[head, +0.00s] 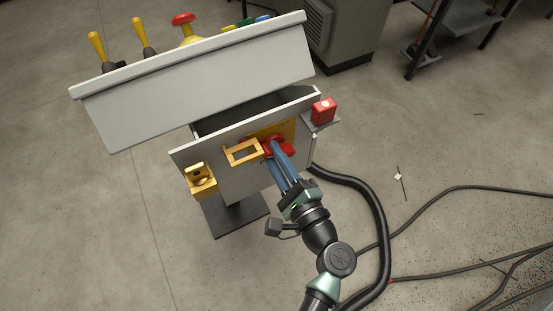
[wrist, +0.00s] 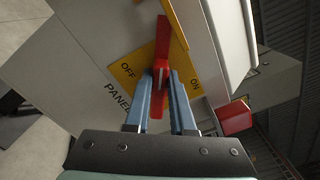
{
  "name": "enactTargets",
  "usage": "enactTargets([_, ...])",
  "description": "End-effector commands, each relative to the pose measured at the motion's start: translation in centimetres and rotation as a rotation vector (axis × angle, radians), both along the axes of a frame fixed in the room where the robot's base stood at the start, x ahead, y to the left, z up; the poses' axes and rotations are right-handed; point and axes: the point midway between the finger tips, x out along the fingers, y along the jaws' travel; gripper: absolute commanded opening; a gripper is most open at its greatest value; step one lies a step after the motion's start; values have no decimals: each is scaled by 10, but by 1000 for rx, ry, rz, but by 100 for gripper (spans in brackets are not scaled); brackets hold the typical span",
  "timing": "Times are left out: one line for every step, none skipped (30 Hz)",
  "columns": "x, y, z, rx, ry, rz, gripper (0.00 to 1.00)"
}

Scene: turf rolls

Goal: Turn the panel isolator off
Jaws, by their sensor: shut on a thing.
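The panel isolator is a red handle (head: 290,153) on a yellow plate (head: 287,127) on the front of the grey cabinet. In the wrist view the handle (wrist: 163,35) crosses the yellow plate (wrist: 127,62), lying between the OFF and ON labels and aimed straight at neither. My gripper (head: 276,149) reaches the handle from the front. In the wrist view my gripper (wrist: 161,78) has its two blue fingers on either side of the handle's middle and is shut on it. The fingers hide part of the plate, and the PANEL lettering is partly covered.
An orange-yellow frame (head: 231,157) sticks out left of the handle, close to my fingers. A yellow bracket (head: 203,190) is at the cabinet's left edge, and a red box (head: 323,111) at its right. The sloped console (head: 200,95) overhangs above. Black cables (head: 378,205) lie right of my arm.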

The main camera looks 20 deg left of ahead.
Motion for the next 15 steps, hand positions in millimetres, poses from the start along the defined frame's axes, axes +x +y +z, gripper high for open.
enactTargets([0,-1,-7,-30,-38,-2,0])
enactTargets([-1,-1,-7,-46,-59,-2,0])
enactTargets([-1,0,-8,-69,-89,-1,0])
enactTargets([-1,0,-8,-87,-112,-1,0])
enactTargets([-1,0,-9,-105,-133,-2,0])
enactTargets([-2,0,-10,-127,-162,-2,0])
enactTargets([-2,0,-10,-143,-183,-2,0])
enactTargets([-2,0,-10,-158,-202,-2,0])
enactTargets([-2,0,-11,-180,-230,-2,0])
enactTargets([-2,0,-11,-195,-249,-2,0])
enactTargets([-2,1,-12,-209,-267,-2,0])
enactTargets([-2,1,-12,-227,-291,-2,0])
enactTargets([-2,1,-12,-240,-308,-1,0])
enactTargets([-2,1,-12,-252,-323,-1,0])
enactTargets([-2,1,-13,-269,-343,-1,0])
